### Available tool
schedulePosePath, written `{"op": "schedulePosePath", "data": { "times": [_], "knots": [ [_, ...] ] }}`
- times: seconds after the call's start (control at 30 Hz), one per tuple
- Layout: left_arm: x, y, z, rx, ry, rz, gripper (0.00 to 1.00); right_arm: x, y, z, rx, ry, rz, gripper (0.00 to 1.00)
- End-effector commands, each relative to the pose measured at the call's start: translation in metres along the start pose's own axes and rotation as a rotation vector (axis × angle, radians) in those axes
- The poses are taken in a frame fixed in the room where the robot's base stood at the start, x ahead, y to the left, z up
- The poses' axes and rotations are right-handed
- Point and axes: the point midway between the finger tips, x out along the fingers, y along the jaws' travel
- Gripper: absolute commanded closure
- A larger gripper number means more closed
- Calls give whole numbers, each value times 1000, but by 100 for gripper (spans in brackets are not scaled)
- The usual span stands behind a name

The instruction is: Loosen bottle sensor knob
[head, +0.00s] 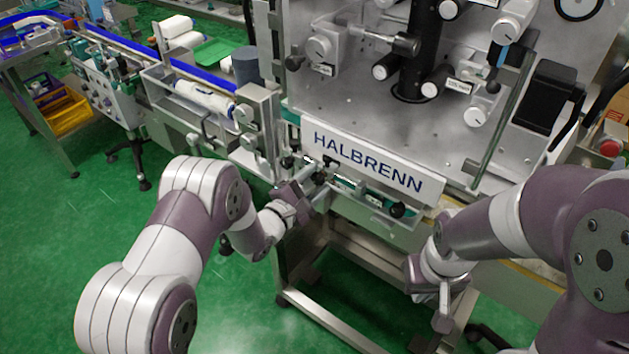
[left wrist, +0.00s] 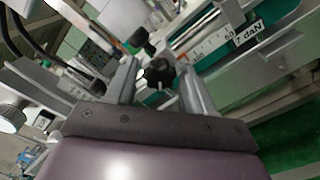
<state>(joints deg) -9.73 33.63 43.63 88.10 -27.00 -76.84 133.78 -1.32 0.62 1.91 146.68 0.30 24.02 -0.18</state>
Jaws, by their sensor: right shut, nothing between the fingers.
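A black lobed knob (left wrist: 158,73) shows in the left wrist view, ahead of and between the two fingers of my left gripper (left wrist: 158,85). The fingers are apart, with a visible gap on each side of the knob. In the head view my left gripper (head: 316,183) is at the front rail of the machine, left of the HALBRENN sign. The knob is too small there to make out surely beside the fingers. My right gripper (head: 442,319) hangs shut and empty in front of the machine, pointing down.
The HALBRENN panel (head: 368,162) overhangs the rail close above my left gripper. A black round knob (head: 398,210) sits farther right on the rail. In the left wrist view a scale plate labelled "7 daN" (left wrist: 248,33) is at upper right. Green floor (head: 60,240) is clear at left.

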Motion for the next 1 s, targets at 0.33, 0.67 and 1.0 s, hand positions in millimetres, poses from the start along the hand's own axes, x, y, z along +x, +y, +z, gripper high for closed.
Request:
{"op": "schedulePosePath", "data": {
  "times": [0.33,0.67,1.0],
  "knots": [
    [-3,0,0,1,0,1,40,1,0,0,0,0,0,100],
    [-82,0,-2,-1,5,2,40,10,0,1,0,0,0,100],
    [-127,0,0,0,-1,1,40,13,0,2,0,0,0,100]
  ]
}}
